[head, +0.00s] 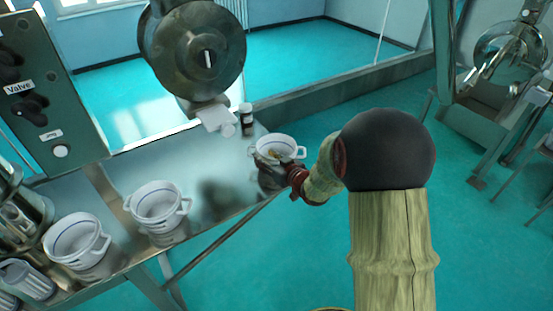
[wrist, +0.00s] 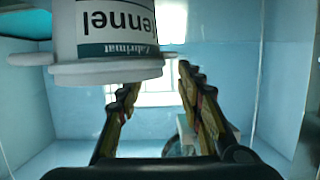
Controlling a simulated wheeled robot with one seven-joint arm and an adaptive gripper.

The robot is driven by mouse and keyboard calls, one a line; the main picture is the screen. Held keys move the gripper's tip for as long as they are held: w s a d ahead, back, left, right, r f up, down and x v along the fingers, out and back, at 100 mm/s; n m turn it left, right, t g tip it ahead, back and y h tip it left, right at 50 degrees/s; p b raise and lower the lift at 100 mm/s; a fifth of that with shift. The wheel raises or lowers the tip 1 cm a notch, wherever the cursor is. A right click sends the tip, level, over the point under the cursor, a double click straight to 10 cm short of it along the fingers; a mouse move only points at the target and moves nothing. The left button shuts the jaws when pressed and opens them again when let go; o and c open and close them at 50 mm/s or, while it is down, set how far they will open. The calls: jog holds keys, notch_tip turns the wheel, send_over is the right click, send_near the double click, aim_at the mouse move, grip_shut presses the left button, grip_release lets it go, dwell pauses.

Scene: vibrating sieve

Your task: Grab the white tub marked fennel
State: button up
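A white tub (wrist: 110,30) shows large and upside down at the top left of the wrist view, with a label reading "fennel". In the head view a white tub with a blue line (head: 283,143) stands at the right end of the metal table, some contents visible inside. My gripper (head: 272,163) is right at its near side and hides part of it. In the wrist view my gripper (wrist: 158,78) has its fingers apart, with a gap between them. The tub's rim and handle overlap the fingertips in that picture; I cannot tell whether they touch.
Two more white tubs stand further left on the table (head: 205,200), one in the middle (head: 158,203) and one near the left (head: 76,240). A small dark bottle with a white cap (head: 246,118) stands behind the fennel tub. The sieve machine (head: 195,50) rises at the back.

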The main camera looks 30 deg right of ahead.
jog(key=x, duration=0.4)
jog(key=shift+w+d+f+b, duration=0.1)
jog(key=shift+w+b, duration=0.15)
jog(key=shift+b, duration=0.15)
jog(key=shift+c, duration=0.7)
jog(key=c, duration=0.7)
grip_shut()
